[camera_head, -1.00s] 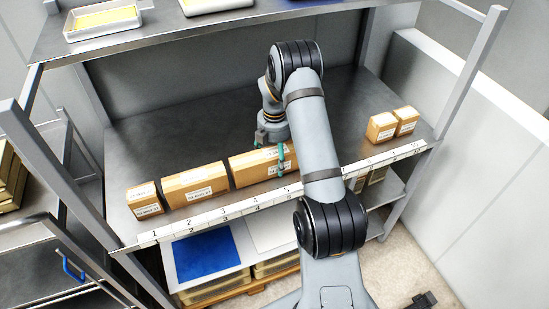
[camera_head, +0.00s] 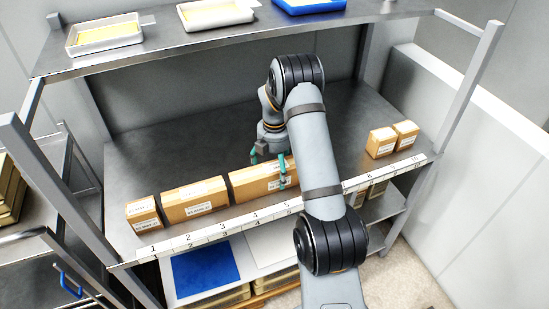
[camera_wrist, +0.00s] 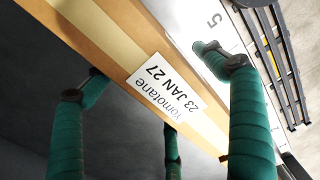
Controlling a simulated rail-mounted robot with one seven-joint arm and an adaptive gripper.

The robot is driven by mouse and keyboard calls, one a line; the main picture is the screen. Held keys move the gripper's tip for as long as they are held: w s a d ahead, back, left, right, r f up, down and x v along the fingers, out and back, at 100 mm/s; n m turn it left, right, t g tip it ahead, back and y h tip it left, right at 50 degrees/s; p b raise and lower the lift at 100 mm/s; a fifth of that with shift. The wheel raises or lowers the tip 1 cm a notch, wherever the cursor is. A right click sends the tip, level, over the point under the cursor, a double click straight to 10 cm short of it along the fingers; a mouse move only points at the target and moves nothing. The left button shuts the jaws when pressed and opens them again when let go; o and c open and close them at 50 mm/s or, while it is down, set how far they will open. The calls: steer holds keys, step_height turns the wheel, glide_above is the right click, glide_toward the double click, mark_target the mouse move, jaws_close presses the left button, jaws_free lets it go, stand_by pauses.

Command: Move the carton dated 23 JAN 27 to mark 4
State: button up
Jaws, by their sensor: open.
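The carton dated 23 JAN 27 (camera_wrist: 118,62) fills the middle of the wrist view, with its label readable. In the head view it appears to be the long brown carton (camera_head: 250,187) behind marks 4 and 5 of the number strip, its right end partly hidden by my arm. My gripper (camera_head: 268,174) is open over that carton's right part. In the wrist view its green fingers (camera_wrist: 150,78) straddle the carton, one on the number-strip side and two on the far side. I cannot tell whether they touch it. Mark 4 (camera_head: 255,216) is on the shelf's front strip.
A long carton (camera_head: 193,202) and a small carton (camera_head: 143,217) stand to the left in the same row, with narrow gaps. Two small cartons (camera_head: 381,143) stand at the right end. The shelf (camera_head: 150,150) behind the row is clear. An upper shelf (camera_head: 240,40) carries trays.

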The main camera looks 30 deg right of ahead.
mark_target(278, 163)
step_height(278, 163, up, 10)
steer(key=shift+r+b, duration=0.25)
steer(key=shift+b, duration=0.2)
step_height(278, 163, down, 11)
steer(key=shift+s+f+p, duration=0.1)
steer(key=shift+f+p, duration=0.1)
steer(key=shift+p, duration=0.6)
steer(key=shift+w, duration=0.25)
steer(key=r, duration=0.1)
steer(key=r+b, duration=0.1)
steer(key=r, duration=0.1)
steer(key=shift+s+d+r, duration=0.15)
steer(key=shift+s+r, duration=0.1)
steer(key=shift+s+d+r, duration=0.1)
steer(key=shift+d+r, duration=0.2)
steer(key=shift+d, duration=0.15)
steer(key=shift+a, duration=0.1)
